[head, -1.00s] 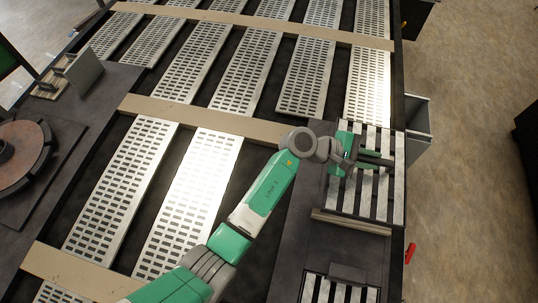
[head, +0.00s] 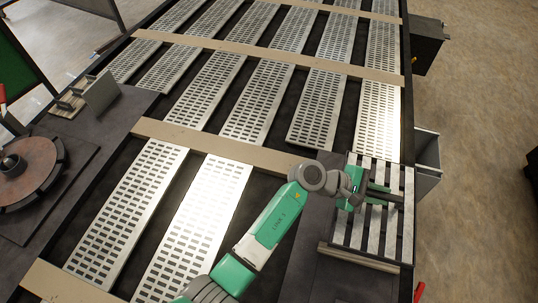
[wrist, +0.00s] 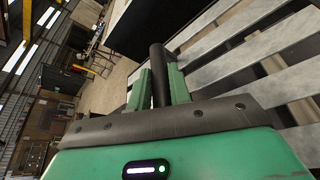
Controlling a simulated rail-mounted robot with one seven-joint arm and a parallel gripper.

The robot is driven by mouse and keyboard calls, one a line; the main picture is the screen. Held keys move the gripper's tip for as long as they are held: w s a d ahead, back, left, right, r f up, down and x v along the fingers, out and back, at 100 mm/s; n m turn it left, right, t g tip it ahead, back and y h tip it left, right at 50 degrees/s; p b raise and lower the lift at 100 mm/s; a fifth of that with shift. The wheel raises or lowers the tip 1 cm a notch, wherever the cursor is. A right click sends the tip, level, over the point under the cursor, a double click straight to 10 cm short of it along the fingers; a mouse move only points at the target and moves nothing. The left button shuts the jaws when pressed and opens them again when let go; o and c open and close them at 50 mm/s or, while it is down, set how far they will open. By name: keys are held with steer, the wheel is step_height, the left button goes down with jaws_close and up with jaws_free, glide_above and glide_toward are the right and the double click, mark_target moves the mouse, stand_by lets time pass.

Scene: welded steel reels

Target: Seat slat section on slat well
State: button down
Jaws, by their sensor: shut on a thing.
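A panel of pale grey slats with dark gaps (head: 369,229) lies at the right edge of the dark bed in the head view. My gripper (head: 390,195) is over this panel, its green fingers pointing right. In the wrist view the fingers (wrist: 158,78) are shut on a dark round bar (wrist: 157,60). Pale slats (wrist: 237,62) run beside it on the right. I cannot tell whether the bar belongs to the slat section, nor where section and well divide. My wrist and fingers cover part of the slats.
Perforated metal plates (head: 257,103) lie in rows on the bed, crossed by tan beams (head: 225,147). A pale bar (head: 358,257) lies just in front of the slats. A grey bin (head: 427,160) hangs outside the right edge. A round brown disc (head: 25,172) is at far left.

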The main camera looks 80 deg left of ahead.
steer(key=shift+r, duration=0.15)
steer(key=shift+m+h, duration=0.3)
steer(key=shift+h, duration=0.1)
steer(key=w+d, duration=0.1)
steer(key=d, duration=0.4)
steer(key=w+d, duration=0.1)
steer(key=d, duration=0.5)
steer(key=w+d+r, duration=0.1)
steer(key=d, duration=0.4)
steer(key=shift+w+d, duration=0.25)
steer(key=s+d+r, duration=0.1)
steer(key=d+r, duration=0.1)
steer(key=d, duration=0.6)
steer(key=s+d+r, duration=0.2)
steer(key=d+r, duration=0.1)
steer(key=d, duration=0.5)
steer(key=s+a+f+n+y+p, duration=0.1)
steer(key=s+a+f+y+p, duration=0.1)
steer(key=s+p, duration=0.6)
steer(key=r+p, duration=0.1)
steer(key=p, duration=0.1)
steer(key=w+d+r+n+y+p, duration=0.1)
steer(key=p, duration=0.2)
steer(key=d+r+n+y+p, duration=0.1)
steer(key=r+p, duration=0.1)
steer(key=p, duration=0.1)
steer(key=shift+w+d+t, duration=0.15)
steer(key=shift+w+t, duration=0.05)
steer(key=shift+t, duration=0.1)
